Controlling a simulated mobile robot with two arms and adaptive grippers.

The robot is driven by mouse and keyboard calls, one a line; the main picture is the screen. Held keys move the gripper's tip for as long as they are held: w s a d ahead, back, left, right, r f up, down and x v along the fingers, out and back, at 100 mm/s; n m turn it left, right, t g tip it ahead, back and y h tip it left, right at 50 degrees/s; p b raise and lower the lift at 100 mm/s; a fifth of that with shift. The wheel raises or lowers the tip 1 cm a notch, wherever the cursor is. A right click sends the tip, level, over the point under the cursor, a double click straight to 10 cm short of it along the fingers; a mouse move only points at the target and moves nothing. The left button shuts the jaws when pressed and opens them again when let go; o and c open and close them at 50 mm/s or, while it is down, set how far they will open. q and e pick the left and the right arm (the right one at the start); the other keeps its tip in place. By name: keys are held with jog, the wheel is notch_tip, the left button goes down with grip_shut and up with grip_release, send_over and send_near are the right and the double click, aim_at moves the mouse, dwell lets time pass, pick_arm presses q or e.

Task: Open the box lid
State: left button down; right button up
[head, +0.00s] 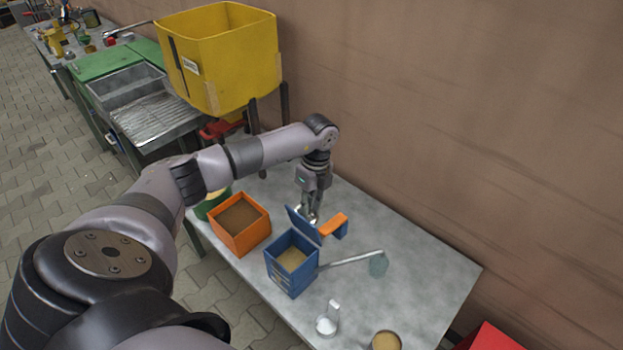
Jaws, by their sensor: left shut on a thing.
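The blue box (292,266) stands on the grey table with its top open, and sandy contents show inside. Its blue lid (304,224) stands raised at the box's far edge. My left gripper (309,215) comes down from above, just behind the lid, and is shut on the lid's edge. The fingertips are partly hidden by the lid. My right gripper is not in view.
An orange box (240,224) stands left of the blue box. An orange piece (334,223) and a long-handled tool (360,260) lie to the right. A white scoop (327,322) and a round tin (385,341) are in front. A yellow hopper (222,60) stands behind.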

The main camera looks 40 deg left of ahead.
pick_arm(q)
jog(key=shift+f, duration=0.15)
jog(key=shift+s+d+g, duration=0.1)
jog(key=shift+g, duration=0.2)
jog(key=c, duration=1.9)
grip_release()
jog(key=o, duration=0.3)
jog(key=shift+o, duration=0.2)
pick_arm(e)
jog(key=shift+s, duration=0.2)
pick_arm(q)
jog(key=v, duration=1.2)
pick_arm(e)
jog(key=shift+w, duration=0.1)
